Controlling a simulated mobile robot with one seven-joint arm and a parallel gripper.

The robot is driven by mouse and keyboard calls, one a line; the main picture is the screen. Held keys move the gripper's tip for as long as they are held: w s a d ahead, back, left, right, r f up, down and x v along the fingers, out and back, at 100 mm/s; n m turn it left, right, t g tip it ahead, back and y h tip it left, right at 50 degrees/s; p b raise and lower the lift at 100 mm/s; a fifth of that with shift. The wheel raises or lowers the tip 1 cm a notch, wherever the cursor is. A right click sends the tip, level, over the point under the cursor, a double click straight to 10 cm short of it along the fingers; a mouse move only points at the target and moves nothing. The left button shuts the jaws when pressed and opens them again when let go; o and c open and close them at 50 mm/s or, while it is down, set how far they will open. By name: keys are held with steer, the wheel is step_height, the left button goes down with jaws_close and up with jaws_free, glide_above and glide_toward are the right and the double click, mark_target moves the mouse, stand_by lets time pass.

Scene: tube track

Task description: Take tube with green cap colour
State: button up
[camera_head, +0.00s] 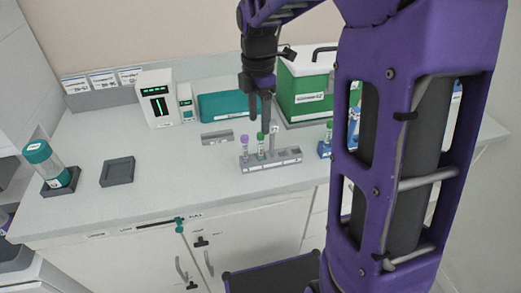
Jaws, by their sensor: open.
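The tube with the green cap (261,138) stands upright in a grey rack (285,158) on the bench. A purple-capped tube (244,141) stands to its left in the same rack, and a pale-topped tube (275,132) to its right. My gripper (260,122) points down with its fingers open just above or around the green cap; I cannot tell whether they touch it. Another green-capped tube (329,127) stands in a blue rack (325,149) to the right, partly hidden by my arm.
Behind the rack are a green box (305,98) with a white lid and a teal box (225,107). A teal-lidded jar (45,162) and an empty dark tray (117,171) stand at left. The bench in front of the rack is clear.

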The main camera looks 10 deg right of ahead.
mark_target(261, 135)
steer(key=f, duration=0.5)
steer(key=shift+s+d+f+b, duration=0.1)
steer(key=shift+s+b, duration=0.2)
steer(key=shift+s, duration=0.05)
jaws_close()
step_height(261, 135, up, 18)
steer(key=p, duration=0.2)
stand_by(0.4)
